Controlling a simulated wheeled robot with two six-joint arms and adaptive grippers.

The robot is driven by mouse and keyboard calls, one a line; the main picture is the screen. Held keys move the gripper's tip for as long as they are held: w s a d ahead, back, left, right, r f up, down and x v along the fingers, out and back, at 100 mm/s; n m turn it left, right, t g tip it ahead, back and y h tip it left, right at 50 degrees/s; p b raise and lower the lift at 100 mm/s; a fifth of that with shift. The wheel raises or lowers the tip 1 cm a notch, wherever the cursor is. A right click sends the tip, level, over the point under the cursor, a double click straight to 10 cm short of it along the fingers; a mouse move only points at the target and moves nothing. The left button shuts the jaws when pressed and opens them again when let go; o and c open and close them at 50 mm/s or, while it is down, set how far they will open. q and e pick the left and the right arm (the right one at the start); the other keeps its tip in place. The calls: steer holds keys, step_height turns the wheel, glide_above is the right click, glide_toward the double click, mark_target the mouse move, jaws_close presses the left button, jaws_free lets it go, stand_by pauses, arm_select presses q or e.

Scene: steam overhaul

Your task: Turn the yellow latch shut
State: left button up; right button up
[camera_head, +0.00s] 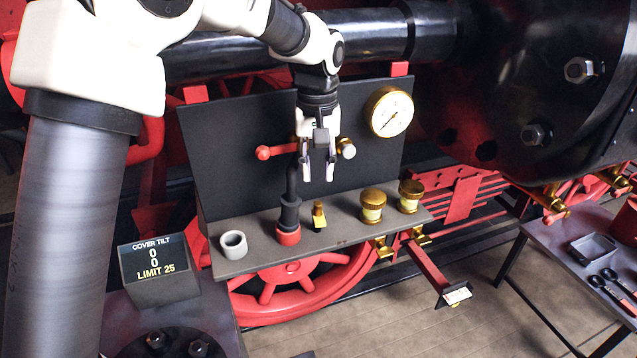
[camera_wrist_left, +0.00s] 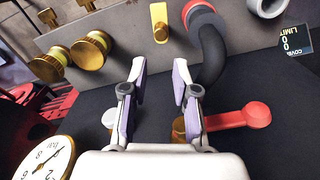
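The yellow latch (camera_head: 319,216) stands on the grey shelf; it has a brass knob-like upper part and a flat yellow base plate. It also shows at the top middle of the left wrist view (camera_wrist_left: 160,22), beyond my fingertips. My left gripper (camera_head: 318,173) points down above the shelf, in front of the dark panel. Its two fingers are apart with nothing between them, also in the left wrist view (camera_wrist_left: 157,75). It is above the latch and does not touch it. My right gripper is not in view.
A black hose (camera_head: 291,200) with a red collar rises left of the latch. Two brass caps (camera_head: 373,204) stand to its right. A red lever (camera_head: 276,151) and a gauge (camera_head: 389,112) are on the panel. A grey ring (camera_head: 233,244) sits at the shelf's left end.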

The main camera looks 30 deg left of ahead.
mark_target(318, 203)
arm_select(q)
steer(key=s+f+p, duration=0.1)
steer(key=s+d+f, duration=0.1)
steer(key=f, duration=0.1)
steer(key=shift+s+d+f+p, duration=0.15)
steer(key=shift+s+d+p, duration=0.1)
steer(key=shift+p, duration=0.1)
steer(key=f, duration=0.1)
steer(key=w+f, duration=0.1)
steer(key=a+f, duration=0.1)
steer(key=shift+w+f, duration=0.3)
steer(key=shift+w, duration=0.05)
steer(key=shift+s+d+r, duration=0.2)
steer(key=shift+s, duration=0.1)
jaws_close()
steer(key=shift+s, duration=0.1)
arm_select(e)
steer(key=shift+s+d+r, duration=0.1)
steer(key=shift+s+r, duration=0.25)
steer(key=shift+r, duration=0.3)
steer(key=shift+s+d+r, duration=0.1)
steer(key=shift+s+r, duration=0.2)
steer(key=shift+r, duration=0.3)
